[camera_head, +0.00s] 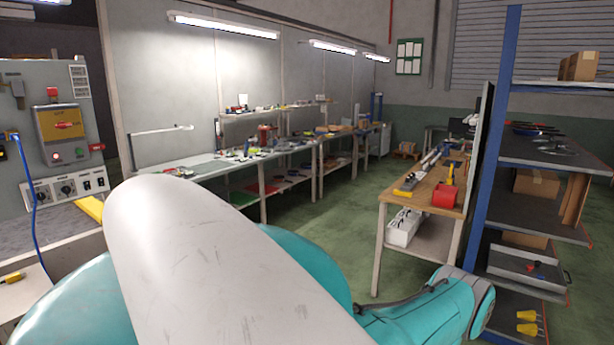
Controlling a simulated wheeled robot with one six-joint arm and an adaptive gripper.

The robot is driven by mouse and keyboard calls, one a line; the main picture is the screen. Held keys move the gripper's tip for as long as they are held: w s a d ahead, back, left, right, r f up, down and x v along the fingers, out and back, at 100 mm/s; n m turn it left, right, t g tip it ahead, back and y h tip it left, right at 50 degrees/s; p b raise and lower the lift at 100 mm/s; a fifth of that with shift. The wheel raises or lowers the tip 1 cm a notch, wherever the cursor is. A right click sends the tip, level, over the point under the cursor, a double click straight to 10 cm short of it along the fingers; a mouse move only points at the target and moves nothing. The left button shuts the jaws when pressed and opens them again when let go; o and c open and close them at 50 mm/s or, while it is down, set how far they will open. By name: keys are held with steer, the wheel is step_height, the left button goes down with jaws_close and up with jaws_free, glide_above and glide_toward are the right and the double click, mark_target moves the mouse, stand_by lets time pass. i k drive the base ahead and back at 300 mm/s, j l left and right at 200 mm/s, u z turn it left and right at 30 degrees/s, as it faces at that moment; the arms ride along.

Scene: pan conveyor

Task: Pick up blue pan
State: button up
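On the upper middle board of the rack at right lie several dark pans. One of them looks blue inside, the blue pan (532,132), small and partly overlapped by its neighbours. A greyish pan or lid (560,149) lies in front of it, nearer to me. My white and teal arm links fill the lower foreground, far to the left of the pans. My gripper is out of the frame, so its state does not show.
The blue-posted rack (494,130) also holds cardboard boxes (537,184) and a grey tray (528,268). A wooden workbench (425,180) with a red box (445,197) stands left of it. A control cabinet (60,130) is at left. Green floor (345,235) lies open between the benches.

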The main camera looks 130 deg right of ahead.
mark_target(297, 174)
steer(key=z, duration=4.15)
steer(key=i+u, duration=0.1)
steer(key=i, duration=1.05)
steer(key=i+u, duration=0.1)
steer(key=i, duration=1.05)
steer(key=i+z, duration=0.1)
steer(key=i, duration=0.55)
steer(key=i+j+z, duration=0.1)
steer(key=i, duration=0.55)
steer(key=i+j+z, duration=0.1)
steer(key=i, duration=0.6)
steer(key=i+l+z, duration=0.1)
steer(key=i+z, duration=0.3)
steer(key=i, duration=0.45)
steer(key=i+j+z, duration=0.15)
steer(key=i+z, duration=0.25)
steer(key=i, duration=0.4)
